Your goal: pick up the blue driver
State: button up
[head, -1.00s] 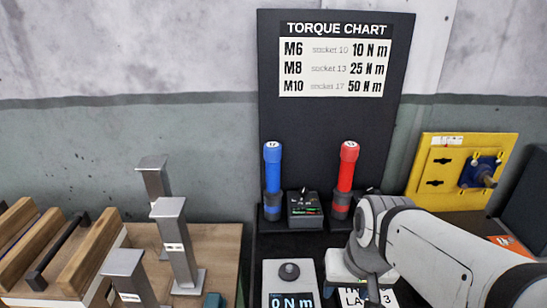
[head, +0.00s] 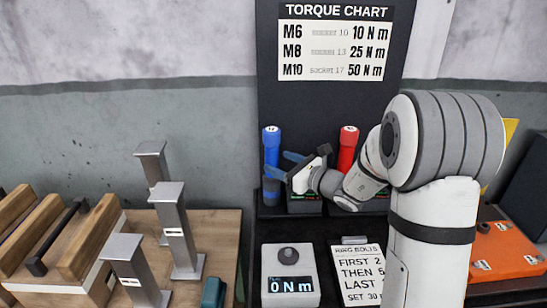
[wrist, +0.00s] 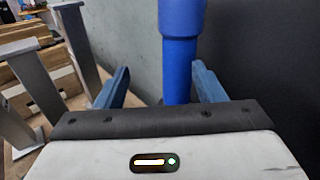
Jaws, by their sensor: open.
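The blue driver (head: 271,150) stands upright in its holder at the left of the dark shelf, in front of the torque chart board. My gripper (head: 288,164) is beside it, with its jaws toward the driver. In the wrist view the blue driver (wrist: 180,50) rises between the two blue fingers of my gripper (wrist: 160,85). The driver's lower end is hidden behind the gripper body in the wrist view.
A red driver (head: 347,148) stands to the right, partly behind my arm. A torque meter (head: 290,275) reading 0 N m and a printed card (head: 358,272) lie in front. Metal posts (head: 174,230) stand on the wooden bench at left. An orange case (head: 507,250) is at right.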

aim_at(268, 150)
jog(key=shift+w+d+f+m+t, duration=0.15)
jog(key=shift+w+d+m+t, duration=0.25)
jog(key=shift+w+m, duration=0.15)
jog(key=shift+w, duration=0.35)
jog(key=p+x, duration=0.1)
jog(key=x, duration=0.6)
jog(key=shift+w+f+p, duration=0.25)
jog(key=shift+w+p, duration=0.05)
jog(key=shift+p, duration=0.05)
jog(key=shift+c, duration=0.5)
jog(key=c, duration=1.1)
jog(key=shift+r, duration=0.15)
jog(key=shift+r, duration=0.1)
